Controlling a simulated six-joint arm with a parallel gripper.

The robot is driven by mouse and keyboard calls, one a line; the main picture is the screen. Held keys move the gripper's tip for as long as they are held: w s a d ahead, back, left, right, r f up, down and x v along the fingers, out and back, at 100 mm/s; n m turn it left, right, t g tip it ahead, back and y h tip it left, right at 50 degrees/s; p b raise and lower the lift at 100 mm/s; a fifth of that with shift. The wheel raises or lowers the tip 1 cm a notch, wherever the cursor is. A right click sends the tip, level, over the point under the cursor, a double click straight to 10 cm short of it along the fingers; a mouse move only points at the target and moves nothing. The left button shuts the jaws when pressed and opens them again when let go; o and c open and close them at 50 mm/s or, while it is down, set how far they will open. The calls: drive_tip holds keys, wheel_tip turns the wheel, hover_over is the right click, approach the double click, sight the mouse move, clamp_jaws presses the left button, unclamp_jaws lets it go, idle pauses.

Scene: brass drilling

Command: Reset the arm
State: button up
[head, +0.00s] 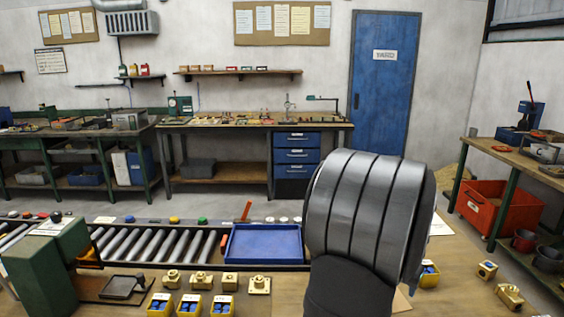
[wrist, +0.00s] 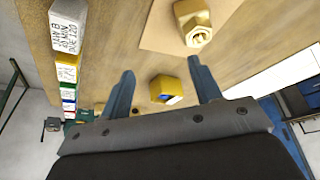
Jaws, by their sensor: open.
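My gripper (wrist: 161,80) is open in the wrist view, with its two blue-grey fingers apart and nothing held between them. A yellow bin (wrist: 157,89) with something blue in it shows beyond the gap between the fingers. A brass hex fitting (wrist: 194,24) lies past the right finger on a pale sheet.
On the bench stand several brass fittings (head: 259,285), yellow bins (head: 189,306), a blue tray (head: 263,244) by the roller conveyor (head: 160,246), and a green machine (head: 45,268). More brass parts (head: 509,296) lie right of my arm. Labelled blocks (wrist: 67,28) line the wrist view's left.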

drive_tip(key=s+d+r, duration=0.3)
drive_tip(key=s+r, duration=0.1)
drive_tip(key=s, duration=0.1)
drive_tip(key=s+d+f+m+g+h, duration=0.1)
drive_tip(key=s+d+m+g, duration=0.2)
drive_tip(key=d+m, duration=1.3)
drive_tip(key=w+d+f+n, duration=0.2)
drive_tip(key=w+d+n, duration=0.1)
drive_tip(key=d+n, duration=0.2)
drive_tip(key=shift+w+d+f+n, duration=0.15)
drive_tip(key=shift+d+n, duration=0.2)
drive_tip(key=shift+n, duration=0.95)
drive_tip(key=shift+o, duration=0.2)
